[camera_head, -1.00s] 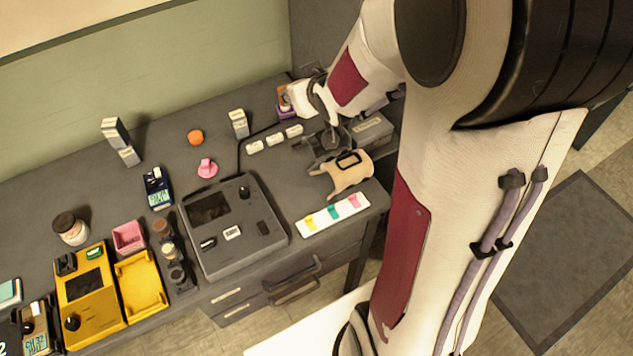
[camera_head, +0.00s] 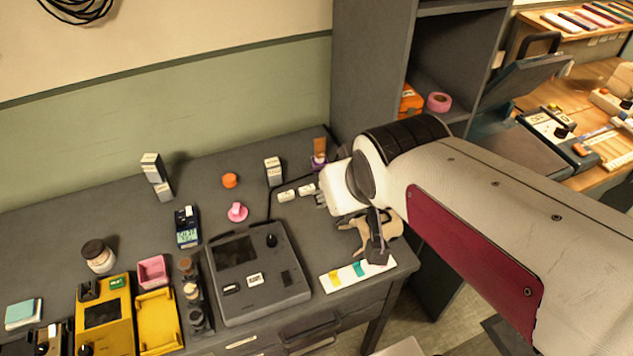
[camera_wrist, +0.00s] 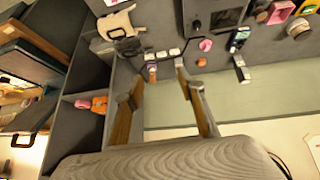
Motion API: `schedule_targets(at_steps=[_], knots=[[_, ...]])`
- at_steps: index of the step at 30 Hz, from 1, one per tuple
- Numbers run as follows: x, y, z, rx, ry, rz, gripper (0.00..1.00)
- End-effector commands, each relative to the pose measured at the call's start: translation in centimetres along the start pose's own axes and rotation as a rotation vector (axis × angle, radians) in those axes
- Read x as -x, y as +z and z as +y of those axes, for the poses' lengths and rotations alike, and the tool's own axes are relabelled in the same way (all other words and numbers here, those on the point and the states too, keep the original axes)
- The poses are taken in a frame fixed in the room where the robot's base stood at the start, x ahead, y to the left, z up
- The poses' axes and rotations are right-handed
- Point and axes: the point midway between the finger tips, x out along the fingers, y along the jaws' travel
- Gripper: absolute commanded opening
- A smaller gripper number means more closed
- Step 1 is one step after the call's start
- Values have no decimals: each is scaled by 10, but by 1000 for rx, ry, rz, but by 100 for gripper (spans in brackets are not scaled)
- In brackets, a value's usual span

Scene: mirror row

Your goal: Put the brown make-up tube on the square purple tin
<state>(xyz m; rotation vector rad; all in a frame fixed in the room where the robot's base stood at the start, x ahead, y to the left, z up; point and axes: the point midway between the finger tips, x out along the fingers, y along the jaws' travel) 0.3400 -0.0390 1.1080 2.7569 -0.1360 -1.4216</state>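The brown make-up tube (camera_head: 320,146) is upright at the back right of the grey desk. It appears to stand on the square purple tin (camera_head: 318,163), whose lower part shows beneath it. In the wrist view the tube (camera_wrist: 153,78) and the tin (camera_wrist: 152,67) show small and farther off, between the fingers in the picture. My gripper (camera_wrist: 155,82) is open, with a wide gap between its fingers and nothing held. In the head view my arm hides most of the gripper, close to the right of the tin.
Small white blocks (camera_head: 286,196) lie in front of the tin. A white-grey box (camera_head: 273,170) stands to its left. A beige object (camera_head: 386,228) lies under my wrist. A tall grey cabinet (camera_head: 367,60) rises behind, at the right. A grey console (camera_head: 257,290) fills the front middle.

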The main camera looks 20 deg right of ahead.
Motion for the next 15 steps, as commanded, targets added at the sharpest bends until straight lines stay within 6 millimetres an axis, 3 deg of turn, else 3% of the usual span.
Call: schedule_targets(at_steps=[7, 15], knots=[[40, 42, -20, 4, -53, -69, 39], [62, 73, -31, 13, -91, -121, 39]])
